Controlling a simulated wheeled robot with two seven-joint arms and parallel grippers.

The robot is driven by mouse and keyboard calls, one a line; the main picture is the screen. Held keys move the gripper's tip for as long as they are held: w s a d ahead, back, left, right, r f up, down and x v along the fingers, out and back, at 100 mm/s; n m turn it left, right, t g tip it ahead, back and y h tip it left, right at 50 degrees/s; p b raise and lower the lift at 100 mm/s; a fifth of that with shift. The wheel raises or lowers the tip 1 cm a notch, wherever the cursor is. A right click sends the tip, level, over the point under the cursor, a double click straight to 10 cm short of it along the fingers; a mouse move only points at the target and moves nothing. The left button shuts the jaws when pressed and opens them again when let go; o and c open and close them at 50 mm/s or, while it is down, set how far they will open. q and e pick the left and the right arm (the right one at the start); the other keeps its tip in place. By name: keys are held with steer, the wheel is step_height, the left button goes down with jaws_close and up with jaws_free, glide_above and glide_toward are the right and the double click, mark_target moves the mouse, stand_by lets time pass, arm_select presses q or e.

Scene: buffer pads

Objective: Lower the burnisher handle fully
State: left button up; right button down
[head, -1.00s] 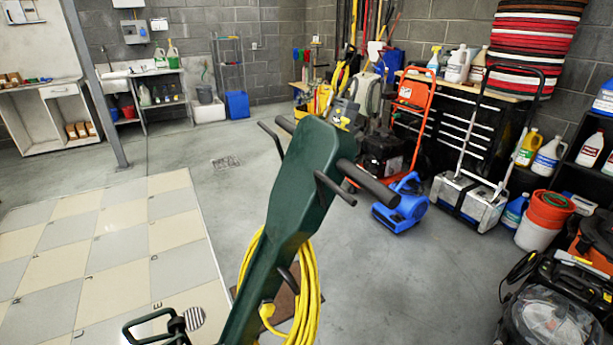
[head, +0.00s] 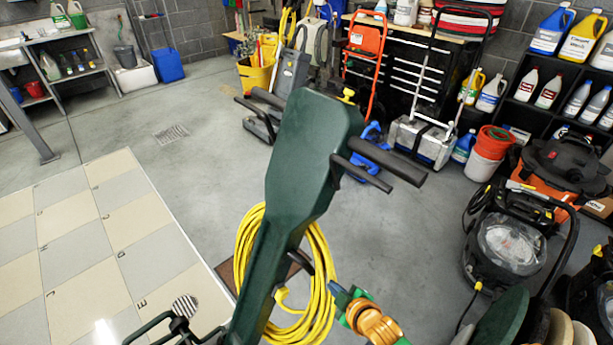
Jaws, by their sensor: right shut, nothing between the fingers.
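The burnisher handle (head: 292,190) is a dark green post with a wide head, raised and leaning up toward the right in the middle of the view. Black grips stick out on both sides of its head, with the right grip (head: 388,162) nearest. A coiled yellow cord (head: 322,285) hangs on the post. My right gripper (head: 338,290), green and orange, comes in from the bottom just right of the post and overlaps the cord in the picture. Its fingers look shut and empty, below the grips and apart from them. My left gripper is out of view. The burnisher's base is below the frame.
A tiled floor panel (head: 95,240) lies at the left. A wet vacuum (head: 510,240), an orange-black machine (head: 560,175) and round pads (head: 510,310) crowd the right. A black shelf of bottles (head: 570,95) stands behind. Grey floor (head: 410,240) between is clear.

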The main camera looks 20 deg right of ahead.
steer(key=w+r+n+t+p, duration=0.2)
steer(key=w+r+n+t, duration=0.15)
steer(key=r, duration=1.05)
step_height(320, 180, up, 12)
steer(key=n+t+y+p, duration=0.2)
steer(key=t+p, duration=0.1)
glide_above(308, 191)
steer(key=shift+s+a+f, duration=0.1)
steer(key=shift+a, duration=0.35)
steer(key=shift+d+f, duration=0.2)
steer(key=shift+d, duration=0.35)
steer(key=shift+a+f+b, duration=0.1)
steer(key=shift+b, duration=0.25)
